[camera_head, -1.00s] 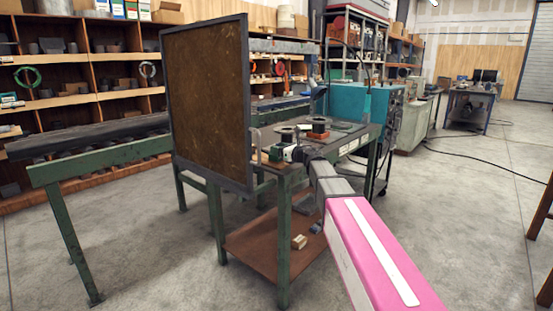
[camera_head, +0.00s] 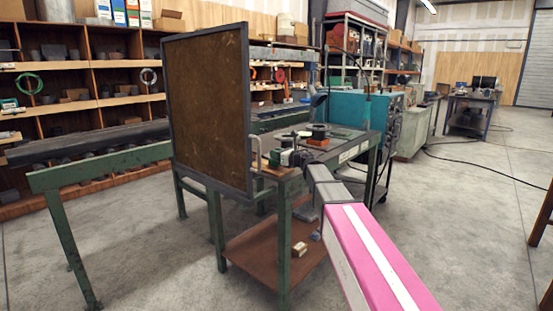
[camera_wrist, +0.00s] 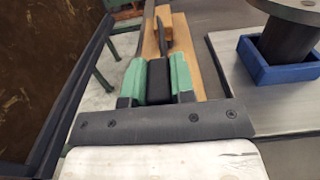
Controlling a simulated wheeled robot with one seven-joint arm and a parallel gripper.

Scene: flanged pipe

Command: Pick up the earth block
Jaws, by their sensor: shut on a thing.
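My gripper (camera_wrist: 158,84) shows in the wrist view with two green fingers. They are shut on a black block (camera_wrist: 157,82), which I take to be the earth block. The block's far end sits close to a light wooden piece (camera_wrist: 181,50) on the bench; I cannot tell whether they touch. In the head view my gripper (camera_head: 287,157) is at the near edge of the green-legged bench (camera_head: 342,155), beside the dark framed panel. The block is too small to make out there.
The framed panel (camera_head: 207,110) stands close on the left of my gripper. A flanged pipe (camera_wrist: 274,38) stands in a blue square holder (camera_wrist: 258,72) to the right. A lower shelf (camera_head: 262,252) holds small blocks.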

